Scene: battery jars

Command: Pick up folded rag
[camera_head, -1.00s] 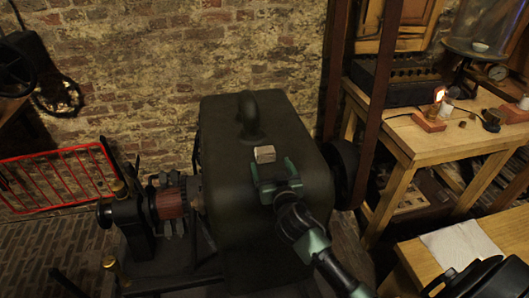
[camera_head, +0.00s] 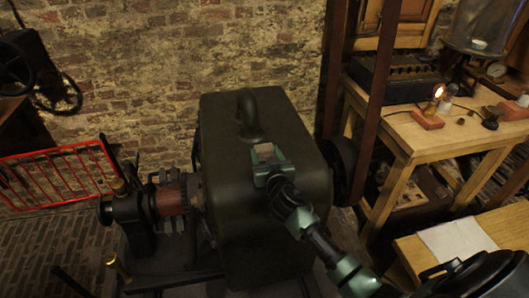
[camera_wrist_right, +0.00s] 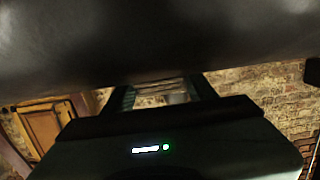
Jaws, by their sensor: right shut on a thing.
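The folded rag (camera_head: 267,154) is a small pale beige block on top of the dark machine housing (camera_head: 225,185), just in front of its curved black handle. My right gripper (camera_head: 269,155) has its green fingers on both sides of the rag and is shut on it. In the right wrist view the rag (camera_wrist_right: 158,90) shows as pale stacked layers between the two fingers, partly hidden by the gripper body. I cannot tell whether it is clear of the housing. My left gripper is not in view.
The black handle (camera_head: 249,115) rises close behind the rag. A wooden workbench (camera_head: 445,140) with a lit bulb (camera_head: 438,92) stands at the right. A lower table with a white sheet (camera_head: 457,238) is at the front right. A red rail (camera_head: 55,175) stands at the left.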

